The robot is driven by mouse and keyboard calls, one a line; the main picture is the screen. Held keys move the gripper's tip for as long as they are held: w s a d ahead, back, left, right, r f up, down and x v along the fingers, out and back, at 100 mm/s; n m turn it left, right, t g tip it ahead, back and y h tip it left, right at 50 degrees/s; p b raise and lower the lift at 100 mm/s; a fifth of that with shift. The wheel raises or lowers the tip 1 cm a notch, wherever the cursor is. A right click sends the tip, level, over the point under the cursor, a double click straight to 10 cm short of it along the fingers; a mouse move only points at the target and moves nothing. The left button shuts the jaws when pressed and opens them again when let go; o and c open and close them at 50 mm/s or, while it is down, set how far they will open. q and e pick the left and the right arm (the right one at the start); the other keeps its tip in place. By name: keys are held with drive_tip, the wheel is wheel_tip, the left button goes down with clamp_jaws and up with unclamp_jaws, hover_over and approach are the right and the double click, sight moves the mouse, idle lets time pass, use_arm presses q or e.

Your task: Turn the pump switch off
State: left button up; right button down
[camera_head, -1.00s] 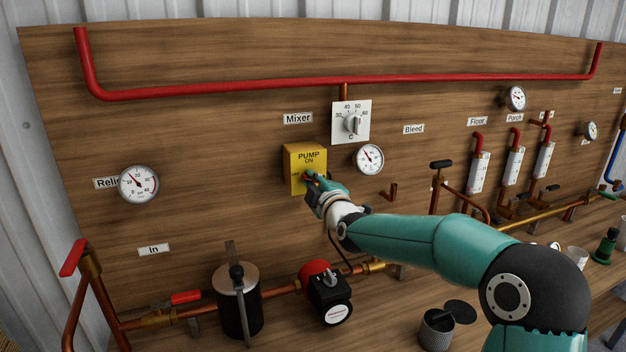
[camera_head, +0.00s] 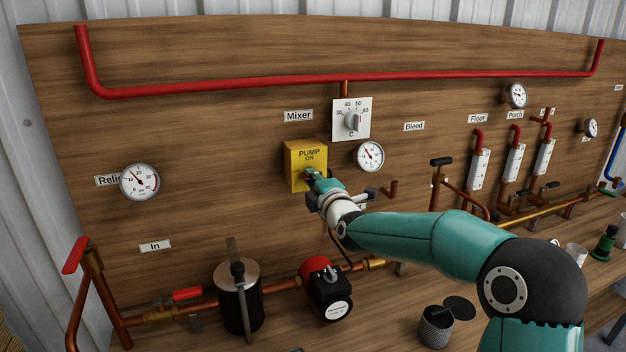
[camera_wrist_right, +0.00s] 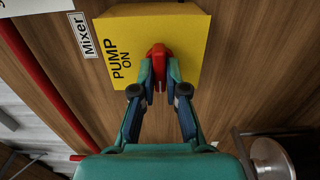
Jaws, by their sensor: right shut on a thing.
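The yellow pump switch box (camera_head: 301,160) is mounted on the wooden board, with "PUMP ON" printed on its face. In the right wrist view the box (camera_wrist_right: 190,30) fills the upper middle, and its red switch handle (camera_wrist_right: 159,55) stands out from the face. My right gripper (camera_wrist_right: 159,85) is shut on the red handle, with one finger on each side. In the head view my right gripper (camera_head: 311,178) reaches the lower front of the box and hides the handle and the lower lettering. My left gripper is in neither view.
A mixer dial (camera_head: 351,119) and a round gauge (camera_head: 369,156) sit close to the right of the box. A red-topped pump (camera_head: 327,287) and a black canister (camera_head: 239,300) stand below. The board around the box's left side is clear.

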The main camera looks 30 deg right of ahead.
drive_tip(key=shift+f, duration=0.1)
drive_tip(key=c, duration=1.2)
unclamp_jaws()
drive_tip(key=shift+w, duration=0.1)
drive_tip(key=v, duration=1.2)
